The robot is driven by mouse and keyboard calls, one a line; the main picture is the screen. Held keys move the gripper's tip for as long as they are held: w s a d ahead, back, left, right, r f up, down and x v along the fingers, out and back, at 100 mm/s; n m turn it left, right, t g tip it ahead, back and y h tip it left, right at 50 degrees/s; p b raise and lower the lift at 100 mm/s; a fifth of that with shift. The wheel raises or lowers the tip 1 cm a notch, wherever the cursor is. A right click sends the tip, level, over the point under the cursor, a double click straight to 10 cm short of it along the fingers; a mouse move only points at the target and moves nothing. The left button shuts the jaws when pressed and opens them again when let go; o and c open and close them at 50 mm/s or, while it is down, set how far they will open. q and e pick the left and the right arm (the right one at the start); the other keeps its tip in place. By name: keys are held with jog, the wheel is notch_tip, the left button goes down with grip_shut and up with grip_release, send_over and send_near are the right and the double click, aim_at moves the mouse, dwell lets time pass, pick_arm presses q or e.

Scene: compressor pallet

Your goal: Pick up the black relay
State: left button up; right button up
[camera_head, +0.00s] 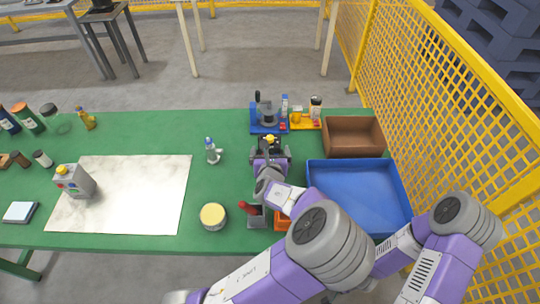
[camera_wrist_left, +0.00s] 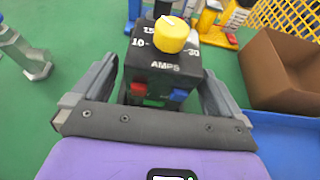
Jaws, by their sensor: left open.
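The black relay (camera_wrist_left: 165,68) is a black box with a yellow knob on top, an AMPS scale, and a red and a blue terminal on its near face. In the head view the relay (camera_head: 270,140) stands on the green table, in front of the blue fixture. My left gripper (camera_head: 270,157) is over its near side. In the wrist view the open fingers of the left gripper (camera_wrist_left: 158,78) are on either side of the relay's lower part; I cannot tell whether they touch it. My right gripper is not in view; only part of that arm shows.
A blue fixture (camera_head: 264,128) and a yellow stand (camera_head: 304,123) are just behind. A brown bin (camera_head: 353,148) and a blue tray (camera_head: 358,190) lie to the right. A small bottle (camera_head: 211,150), a round tin (camera_head: 213,216) and a red-handled item (camera_head: 249,209) are nearby.

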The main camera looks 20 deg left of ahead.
pick_arm(q)
jog(key=shift+w+a+f, duration=0.15)
jog(key=shift+w, duration=0.35)
jog(key=c, duration=1.3)
